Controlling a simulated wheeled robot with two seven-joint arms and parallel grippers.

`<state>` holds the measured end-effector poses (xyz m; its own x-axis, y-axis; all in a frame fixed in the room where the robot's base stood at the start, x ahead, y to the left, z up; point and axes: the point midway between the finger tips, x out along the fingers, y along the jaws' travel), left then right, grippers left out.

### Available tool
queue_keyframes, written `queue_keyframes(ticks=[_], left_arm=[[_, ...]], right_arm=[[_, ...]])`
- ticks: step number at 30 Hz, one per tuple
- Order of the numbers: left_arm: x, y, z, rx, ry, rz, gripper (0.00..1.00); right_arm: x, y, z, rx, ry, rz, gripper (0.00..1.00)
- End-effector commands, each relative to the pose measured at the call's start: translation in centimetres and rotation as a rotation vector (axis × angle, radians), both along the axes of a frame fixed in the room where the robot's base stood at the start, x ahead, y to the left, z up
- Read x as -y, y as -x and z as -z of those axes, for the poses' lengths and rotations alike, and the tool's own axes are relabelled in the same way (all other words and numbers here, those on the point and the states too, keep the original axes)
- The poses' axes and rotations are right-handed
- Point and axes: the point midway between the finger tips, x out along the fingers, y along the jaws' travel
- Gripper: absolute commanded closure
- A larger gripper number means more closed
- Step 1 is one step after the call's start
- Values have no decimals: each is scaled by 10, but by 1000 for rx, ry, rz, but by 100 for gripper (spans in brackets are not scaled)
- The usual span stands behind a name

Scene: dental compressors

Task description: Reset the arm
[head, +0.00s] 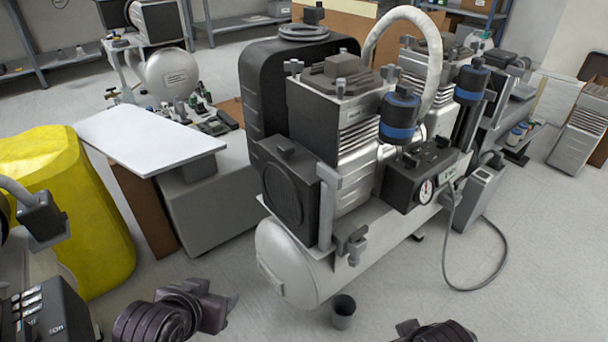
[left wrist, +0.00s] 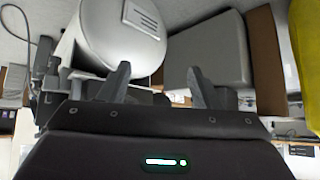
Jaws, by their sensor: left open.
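My left gripper (head: 228,308) is low in the head view, in front of and left of the compressor's silver tank (head: 290,262). In the left wrist view, its two fingers (left wrist: 158,86) stand wide apart with nothing between them. The white tank end with a label (left wrist: 138,32) shows beyond the fingers, apart from them. My right gripper (head: 405,328) shows only in part at the bottom edge of the head view, and its jaws cannot be made out.
The large compressor (head: 345,130) with blue-banded filters fills the middle. A white board (head: 150,138) lies on a grey box at left, beside a yellow container (head: 75,200). A cable (head: 503,262) loops on the floor at right.

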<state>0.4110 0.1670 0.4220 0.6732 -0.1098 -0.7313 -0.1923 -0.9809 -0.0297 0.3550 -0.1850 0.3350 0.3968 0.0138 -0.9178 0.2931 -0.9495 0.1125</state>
Motion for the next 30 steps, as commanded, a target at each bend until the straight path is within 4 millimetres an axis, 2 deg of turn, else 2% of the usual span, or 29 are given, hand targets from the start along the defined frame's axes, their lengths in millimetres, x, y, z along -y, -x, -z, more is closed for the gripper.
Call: queue_keyframes(ticks=[1, 3, 8, 10, 21, 26, 30], left_arm=[[-5, 16, 17, -85, -17, -8, 43], [-12, 38, 37, -199, -38, -19, 43], [-28, 88, 70, -436, -84, -42, 43], [-27, 85, 64, -449, -85, -41, 43], [-24, 70, 81, -485, -89, -33, 43], [-24, 76, 93, -510, -91, -28, 43], [-26, 91, 103, -531, -94, -23, 43]], right_arm=[[2, 6, -4, -17, -11, 29, 16], [4, 14, -8, -43, -25, 66, 16], [9, 32, -18, -101, -60, 142, 16], [8, 28, -24, -112, -58, 142, 16], [5, 13, -6, -151, -51, 136, 16], [5, 19, 6, -177, -48, 131, 16], [7, 35, 16, -199, -44, 127, 16]])
